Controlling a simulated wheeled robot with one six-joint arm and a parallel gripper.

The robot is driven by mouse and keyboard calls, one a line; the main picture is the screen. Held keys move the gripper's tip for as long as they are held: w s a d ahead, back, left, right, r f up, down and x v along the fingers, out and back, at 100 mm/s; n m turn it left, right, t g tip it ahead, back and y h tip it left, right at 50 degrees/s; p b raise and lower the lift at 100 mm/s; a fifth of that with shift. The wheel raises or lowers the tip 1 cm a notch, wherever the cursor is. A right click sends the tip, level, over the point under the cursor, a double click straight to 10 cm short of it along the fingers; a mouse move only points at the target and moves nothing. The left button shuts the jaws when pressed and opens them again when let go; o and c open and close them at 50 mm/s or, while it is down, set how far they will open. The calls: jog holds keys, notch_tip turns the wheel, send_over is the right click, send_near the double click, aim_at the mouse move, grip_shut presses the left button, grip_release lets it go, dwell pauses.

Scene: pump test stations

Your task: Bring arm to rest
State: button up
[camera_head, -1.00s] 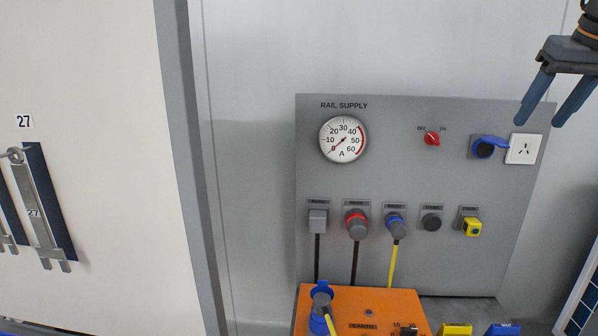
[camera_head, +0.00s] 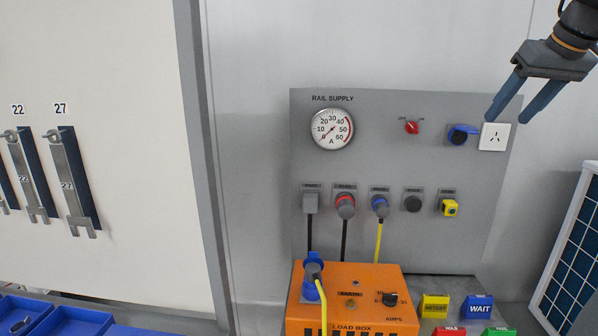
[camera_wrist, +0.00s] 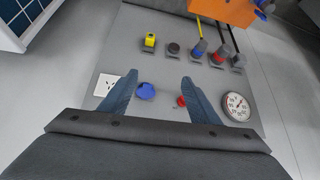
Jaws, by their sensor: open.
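My gripper (camera_head: 518,95) is at the upper right of the head view, with two blue fingers apart and nothing between them. It hangs in front of the right end of the grey rail supply panel (camera_head: 350,250), near the white socket (camera_head: 494,137) and the blue-capped outlet (camera_head: 461,134). In the wrist view my gripper (camera_wrist: 158,88) also shows open and empty, fingers toward the panel. The blue cap (camera_wrist: 145,91) shows between the fingers there. I cannot tell how far the fingers are from the panel.
An orange load box (camera_head: 350,279) stands below the panel with a yellow cable plugged in. Coloured blocks such as yellow (camera_head: 435,306) and blue (camera_head: 478,307) lie beside it. Numbered spanners (camera_head: 72,180) hang at left above blue bins (camera_head: 70,322). A dark-blue gridded rack (camera_head: 575,250) stands at right.

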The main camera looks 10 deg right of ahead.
jog(key=w+a+f+n+t+y+b, duration=0.1)
jog(key=w+a+f+n+t+b, duration=0.3)
jog(key=w+a, duration=0.9)
jog(key=w+a+f+m+t+h, duration=0.1)
jog(key=w+a+f+m+t, duration=0.15)
jog(key=f, duration=0.75)
jog(key=s+a+f+g+b, duration=0.1)
jog(key=s+a+f+g, duration=0.3)
jog(key=f, duration=0.4)
jog(key=s+a+f+m+g+h+b, duration=0.1)
jog(key=s+a+f+g, duration=0.15)
jog(key=s+f, duration=0.45)
jog(key=s+a+f+g+b, duration=0.1)
jog(key=s+a+f+g, duration=0.3)
jog(key=f, duration=0.6)
jog(key=s+a+f+g+y+b, duration=0.1)
jog(key=s+a+f, duration=0.5)
jog(key=s, duration=0.4)
jog(key=shift+s+a+f+n+g, duration=0.15)
jog(key=shift+a+f+n+g, duration=0.25)
jog(key=shift+a, duration=0.3)
